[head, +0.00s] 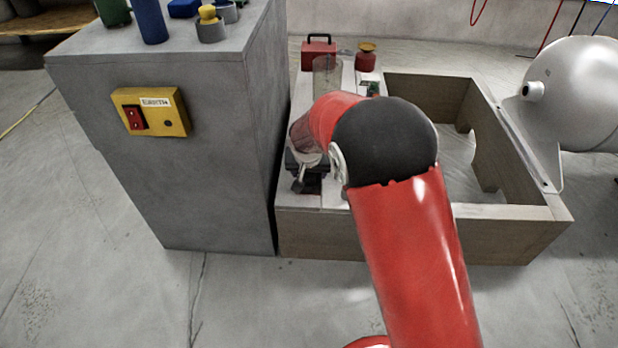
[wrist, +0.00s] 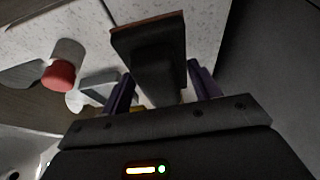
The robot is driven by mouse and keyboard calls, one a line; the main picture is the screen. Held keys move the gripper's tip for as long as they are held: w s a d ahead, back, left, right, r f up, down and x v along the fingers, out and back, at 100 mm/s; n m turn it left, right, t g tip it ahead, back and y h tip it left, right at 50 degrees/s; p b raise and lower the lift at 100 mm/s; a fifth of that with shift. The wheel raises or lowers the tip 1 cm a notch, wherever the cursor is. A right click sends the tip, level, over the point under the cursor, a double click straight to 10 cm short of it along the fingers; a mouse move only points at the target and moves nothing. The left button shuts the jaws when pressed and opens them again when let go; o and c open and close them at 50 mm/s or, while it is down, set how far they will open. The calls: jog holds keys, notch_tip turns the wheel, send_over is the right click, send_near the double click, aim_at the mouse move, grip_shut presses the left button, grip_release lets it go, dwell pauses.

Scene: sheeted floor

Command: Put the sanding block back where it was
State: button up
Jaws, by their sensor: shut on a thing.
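The sanding block (wrist: 150,48) is a dark block with a thin brown face at its far edge in the wrist view. My gripper (wrist: 162,90) is shut on it, with one purple finger at each side of its narrower part. A speckled white surface lies beyond the block; I cannot tell whether the block touches it. In the head view my gripper (head: 307,172) is small and dark, over the near end of the white top (head: 340,196) beside the grey cabinet. My red arm partly hides that area, and the block is not clear there.
The white top also holds a red toolbox (head: 318,52), a red pot-like item (head: 366,57) and a clear cylinder (head: 326,76). An open wooden frame (head: 510,216) adjoins it. The tall grey cabinet (head: 200,170) stands close on the left; a pale tank (head: 580,95) is right.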

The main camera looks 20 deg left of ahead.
notch_tip(320, 180, down, 2)
jog(key=shift+f, duration=0.1)
jog(key=o, duration=0.9)
jog(key=shift+o, duration=0.2)
jog(key=shift+s+r, duration=0.15)
jog(key=shift+r, duration=0.4)
jog(key=p+v, duration=0.1)
jog(key=v, duration=1)
jog(key=shift+p, duration=0.35)
